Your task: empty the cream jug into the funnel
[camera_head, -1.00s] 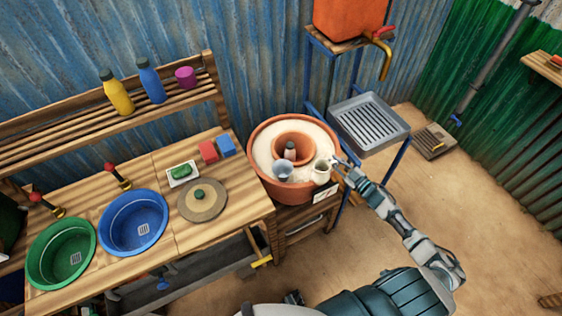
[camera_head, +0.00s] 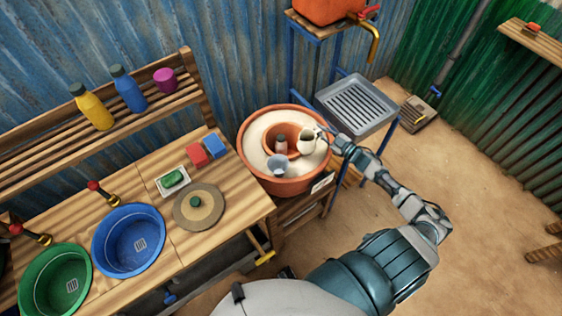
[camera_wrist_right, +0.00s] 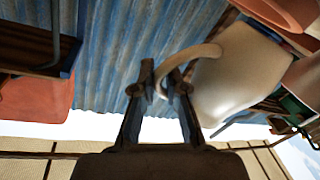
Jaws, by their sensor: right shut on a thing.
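The cream jug (camera_head: 307,143) is held over the right part of the round terracotta basin, beside its inner ring. It looks roughly upright in the head view. My right gripper (camera_head: 324,134) is shut on its handle; in the wrist view the fingertips (camera_wrist_right: 161,82) pinch the looped handle and the pale jug body (camera_wrist_right: 238,75) is to their right. The pale blue-grey funnel (camera_head: 278,162) stands at the front of the basin, to the left of and nearer than the jug. The jug's contents are hidden. My left gripper is not in view.
The terracotta basin (camera_head: 258,177) has pale filling and an inner ring with a small bottle (camera_head: 281,146) by it. A grey slatted tray (camera_head: 352,108) is behind right. The wooden bench at left holds a blue bowl (camera_head: 128,241), a green bowl (camera_head: 55,283) and a round disc (camera_head: 199,208).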

